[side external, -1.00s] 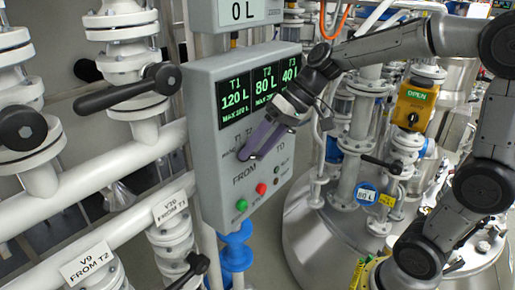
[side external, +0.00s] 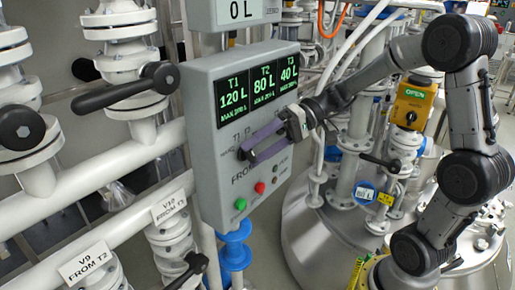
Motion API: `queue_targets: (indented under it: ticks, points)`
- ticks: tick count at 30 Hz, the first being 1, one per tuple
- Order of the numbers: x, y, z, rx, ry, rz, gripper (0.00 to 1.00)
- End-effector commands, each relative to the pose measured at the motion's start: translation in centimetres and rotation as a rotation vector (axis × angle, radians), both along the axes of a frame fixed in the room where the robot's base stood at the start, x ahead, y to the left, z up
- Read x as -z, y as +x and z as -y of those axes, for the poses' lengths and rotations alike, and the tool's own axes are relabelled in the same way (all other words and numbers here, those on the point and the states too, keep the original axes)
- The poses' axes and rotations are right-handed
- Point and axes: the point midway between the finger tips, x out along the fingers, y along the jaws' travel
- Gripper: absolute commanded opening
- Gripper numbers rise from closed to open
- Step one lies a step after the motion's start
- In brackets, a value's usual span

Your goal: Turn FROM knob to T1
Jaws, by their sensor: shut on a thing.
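The grey control panel (side external: 207,130) has a screen (side external: 260,84) reading T1 120 L, T2 80 L, T3 40 L. Below it, my gripper (side external: 245,152) has its purple fingers shut on the dark FROM knob (side external: 241,155), just above the FROM label. The fingers hide most of the knob, so I cannot tell which mark its pointer faces. The small T labels show just above the fingers. The fingers point left and slightly down, with the wrist to their right. The TO knob is hidden behind my gripper.
A green button (side external: 240,204) and a red button (side external: 260,188) sit low on the panel. White pipes with black-handled valves (side external: 130,90) stand to the left. A yellow box (side external: 412,105) reading OPEN and a steel tank (side external: 310,230) are to the right.

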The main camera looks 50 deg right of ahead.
Motion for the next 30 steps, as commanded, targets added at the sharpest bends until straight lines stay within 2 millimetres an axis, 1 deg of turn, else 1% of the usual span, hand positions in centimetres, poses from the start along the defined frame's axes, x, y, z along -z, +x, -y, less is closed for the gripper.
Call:
queue_targets:
  ticks: [9,22,23,24,27,30]
  points:
    - [0.13,0.01,0.12,0.001,0.087,0.001,0.07]
    - [0.13,-0.02,0.08,-0.001,0.094,0.0,0.07]
    - [0.13,-0.02,0.08,-0.001,0.094,0.0,0.68]
    - [0.13,-0.02,0.08,-0.001,0.094,0.0,0.75]
    - [0.14,-0.01,0.07,-0.001,0.094,0.0,0.93]
    - [0.15,-0.01,0.07,-0.001,0.094,0.0,0.93]
